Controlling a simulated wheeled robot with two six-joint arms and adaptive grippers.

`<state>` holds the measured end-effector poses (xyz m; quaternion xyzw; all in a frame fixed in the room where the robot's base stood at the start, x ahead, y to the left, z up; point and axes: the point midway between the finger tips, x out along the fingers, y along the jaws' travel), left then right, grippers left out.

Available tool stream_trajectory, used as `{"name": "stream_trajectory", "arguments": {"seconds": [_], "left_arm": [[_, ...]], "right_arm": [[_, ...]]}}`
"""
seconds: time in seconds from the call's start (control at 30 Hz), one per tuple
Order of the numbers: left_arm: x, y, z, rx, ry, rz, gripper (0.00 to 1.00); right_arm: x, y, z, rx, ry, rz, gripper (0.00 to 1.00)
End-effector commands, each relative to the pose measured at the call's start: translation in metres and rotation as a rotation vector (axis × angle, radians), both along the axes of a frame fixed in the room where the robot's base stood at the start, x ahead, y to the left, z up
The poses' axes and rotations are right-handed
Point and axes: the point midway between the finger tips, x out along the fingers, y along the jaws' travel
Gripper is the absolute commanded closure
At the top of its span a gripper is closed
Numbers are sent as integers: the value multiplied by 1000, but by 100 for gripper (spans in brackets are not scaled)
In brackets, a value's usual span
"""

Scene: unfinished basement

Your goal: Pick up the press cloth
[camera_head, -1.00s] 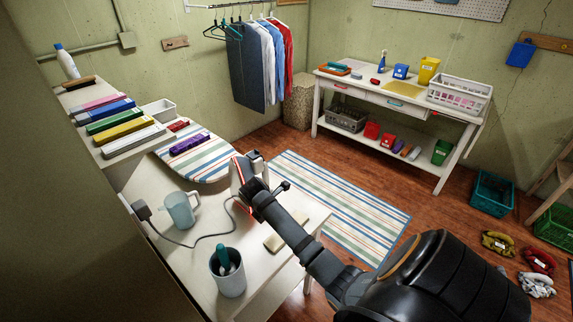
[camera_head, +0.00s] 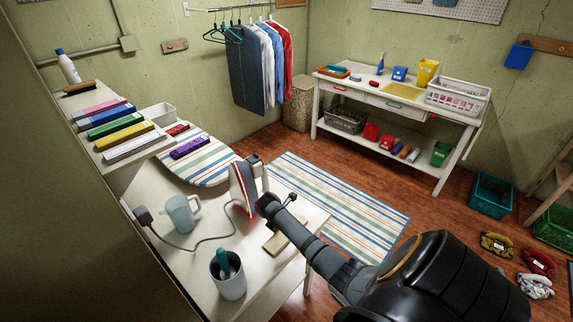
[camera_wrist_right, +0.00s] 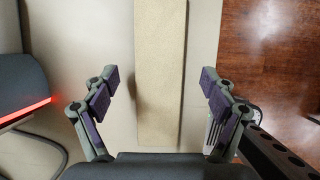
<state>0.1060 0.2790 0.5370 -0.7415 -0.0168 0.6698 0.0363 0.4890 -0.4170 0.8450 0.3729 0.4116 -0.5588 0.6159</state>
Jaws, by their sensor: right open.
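A long flat beige strip, which looks like the folded press cloth (camera_head: 274,244), lies on the white table in the head view, partly hidden by my right arm. In the right wrist view the beige strip (camera_wrist_right: 160,50) runs up the middle of the picture. My right gripper (camera_head: 275,203) is above the table beside the iron. In the wrist view its open, empty fingers (camera_wrist_right: 160,84) stand on either side of the strip, apart from it. My left gripper is not in view.
An upright iron (camera_head: 243,188) with a glowing red edge stands left of my right gripper, its cord running across the table. A jug (camera_head: 181,214) and a grey cup (camera_head: 229,280) stand further left. A striped ironing board (camera_head: 209,165) lies behind. Floor shows at right.

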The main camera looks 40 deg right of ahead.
Motion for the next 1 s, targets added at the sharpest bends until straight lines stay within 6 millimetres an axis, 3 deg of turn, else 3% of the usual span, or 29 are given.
{"name": "stream_trajectory", "arguments": {"seconds": [0.1,0.3,0.7,1.0], "left_arm": [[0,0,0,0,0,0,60],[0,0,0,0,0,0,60],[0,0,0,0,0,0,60],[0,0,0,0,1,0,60]], "right_arm": [[1,-3,-10,1,-1,0,15],[1,-4,-11,0,-2,1,15],[1,-3,-11,0,-2,1,66],[1,-4,-7,0,-2,1,66]]}}
